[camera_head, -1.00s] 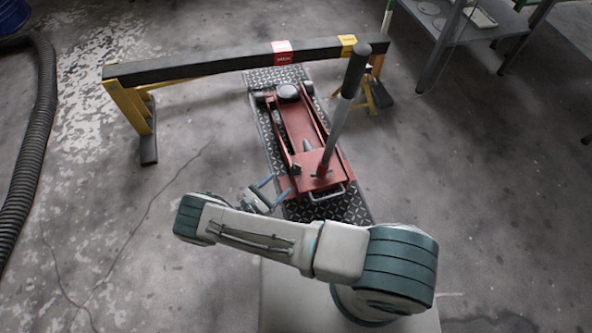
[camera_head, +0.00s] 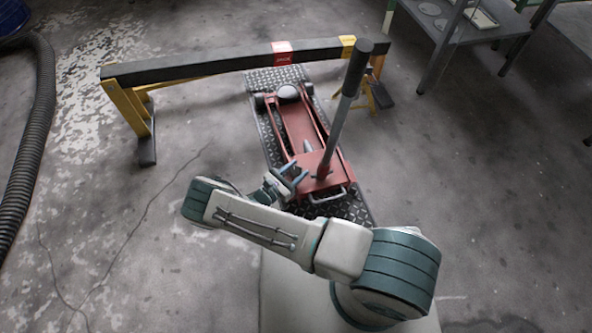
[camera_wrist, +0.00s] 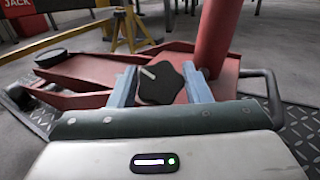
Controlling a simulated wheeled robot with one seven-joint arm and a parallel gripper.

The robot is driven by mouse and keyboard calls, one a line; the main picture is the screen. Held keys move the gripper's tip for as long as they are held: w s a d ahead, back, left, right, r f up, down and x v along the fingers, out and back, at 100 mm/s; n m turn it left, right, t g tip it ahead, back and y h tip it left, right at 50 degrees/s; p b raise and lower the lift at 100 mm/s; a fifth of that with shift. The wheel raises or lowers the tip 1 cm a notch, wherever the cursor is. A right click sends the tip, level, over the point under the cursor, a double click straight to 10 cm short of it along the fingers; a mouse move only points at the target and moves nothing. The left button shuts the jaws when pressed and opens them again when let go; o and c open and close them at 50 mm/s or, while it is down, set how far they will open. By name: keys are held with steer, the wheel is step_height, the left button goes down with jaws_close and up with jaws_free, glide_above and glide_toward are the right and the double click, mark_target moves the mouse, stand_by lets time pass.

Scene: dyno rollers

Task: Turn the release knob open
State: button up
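The red floor jack (camera_head: 300,122) stands on a tread-plate strip, its long handle (camera_head: 345,105) leaning up and right. In the wrist view the release knob (camera_wrist: 160,86) is black and lobed, with a white line pointing to the upper left. It sits on the red jack body, left of the red handle socket (camera_wrist: 215,35). My gripper (camera_head: 297,176) is at the left side of the jack's near end. In the wrist view its two blue fingers (camera_wrist: 160,90) are apart, one on each side of the knob. I cannot tell whether they touch it. In the head view my gripper hides the knob.
A dark beam (camera_head: 220,62) on yellow stands crosses behind the jack. A U-shaped bar (camera_head: 328,197) juts from the jack's near end. A ribbed hose (camera_head: 30,150) lies far left, and a metal table (camera_head: 465,35) stands back right.

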steer(key=shift+c, duration=1.1)
steer(key=shift+d+n+t+y+p, duration=0.1)
steer(key=shift+n+t+y+p, duration=0.25)
steer(key=shift+n+t+y, duration=0.25)
steer(key=shift+n, duration=0.6)
steer(key=o, duration=0.9)
steer(key=shift+o, duration=0.2)
steer(key=p+v, duration=0.2)
steer(key=v, duration=1.2)
steer(key=shift+d+p, duration=0.15)
steer(key=shift+p, duration=0.15)
